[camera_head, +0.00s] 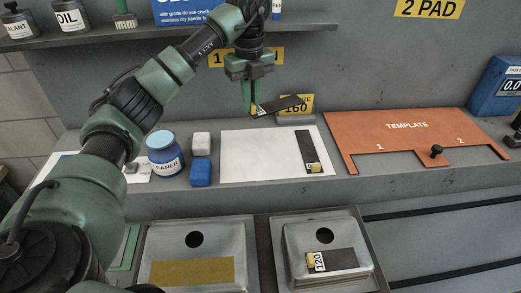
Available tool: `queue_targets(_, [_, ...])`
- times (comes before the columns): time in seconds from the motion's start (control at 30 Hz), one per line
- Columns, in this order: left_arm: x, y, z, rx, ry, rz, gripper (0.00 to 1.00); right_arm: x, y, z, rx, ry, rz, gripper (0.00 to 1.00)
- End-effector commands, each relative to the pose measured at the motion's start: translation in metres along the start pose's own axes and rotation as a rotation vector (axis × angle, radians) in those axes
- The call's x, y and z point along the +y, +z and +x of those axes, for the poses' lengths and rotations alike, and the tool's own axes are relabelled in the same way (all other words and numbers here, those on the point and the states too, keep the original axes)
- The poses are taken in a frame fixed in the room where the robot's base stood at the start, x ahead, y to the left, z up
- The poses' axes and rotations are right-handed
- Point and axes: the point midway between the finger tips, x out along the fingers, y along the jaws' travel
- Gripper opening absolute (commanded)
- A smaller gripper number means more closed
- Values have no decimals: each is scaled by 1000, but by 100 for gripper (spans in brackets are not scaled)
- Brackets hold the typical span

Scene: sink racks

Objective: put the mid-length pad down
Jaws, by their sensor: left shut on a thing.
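My left gripper (252,109) is shut on a dark grey pad (283,104) by its pale labelled end. The pad appears above the back of the white sheet (245,160), slanting up to the right in front of the yellow 160 sign. A second dark pad (306,147) with a yellow-edged label lies on the right part of the sheet. A third dark pad (342,259) labelled 120 lies in the right sink basin. I cannot tell for sure whether the held pad touches anything. My right gripper is out of view.
An orange template board (405,133) lies right of the sheet. A blue cleaner jar (166,160), a white block (202,143) and a blue block (201,172) stand at its left. A mustard-coloured strip (191,272) lies in the left basin. The middle of the sheet is clear.

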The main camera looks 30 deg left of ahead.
Motion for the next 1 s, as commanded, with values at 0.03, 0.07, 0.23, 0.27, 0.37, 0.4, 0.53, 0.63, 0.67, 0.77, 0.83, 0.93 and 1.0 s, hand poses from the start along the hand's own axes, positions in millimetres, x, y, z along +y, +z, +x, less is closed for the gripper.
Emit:
queue_targets(0.03, [0,-2,19,6,5,4,0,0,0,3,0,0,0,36])
queue_targets(0.07, [0,-2,26,6,4,3,0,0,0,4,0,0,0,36])
queue_targets(0.23, [2,-1,66,3,7,3,0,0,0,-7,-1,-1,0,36])
queue_targets(0.27, [1,-1,73,3,6,3,0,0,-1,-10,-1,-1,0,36])
queue_targets(0.37, [1,-1,96,2,4,2,0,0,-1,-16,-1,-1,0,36])
queue_targets(0.4, [1,-1,104,2,4,2,0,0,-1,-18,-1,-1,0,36])
queue_targets(0.53, [0,0,121,1,0,3,0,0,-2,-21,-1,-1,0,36])
queue_targets(0.63, [0,0,128,0,1,4,0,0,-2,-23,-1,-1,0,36])
queue_targets(0.67, [0,0,132,0,1,4,0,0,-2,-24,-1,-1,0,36])
queue_targets(0.77, [1,-1,147,3,3,3,0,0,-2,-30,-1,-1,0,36])
queue_targets(0.83, [0,-1,157,2,2,3,0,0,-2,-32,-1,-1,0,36])
queue_targets(0.93, [0,0,167,1,1,4,0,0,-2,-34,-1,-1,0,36])
queue_targets(1.0, [0,0,169,0,-1,4,0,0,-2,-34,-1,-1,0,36])
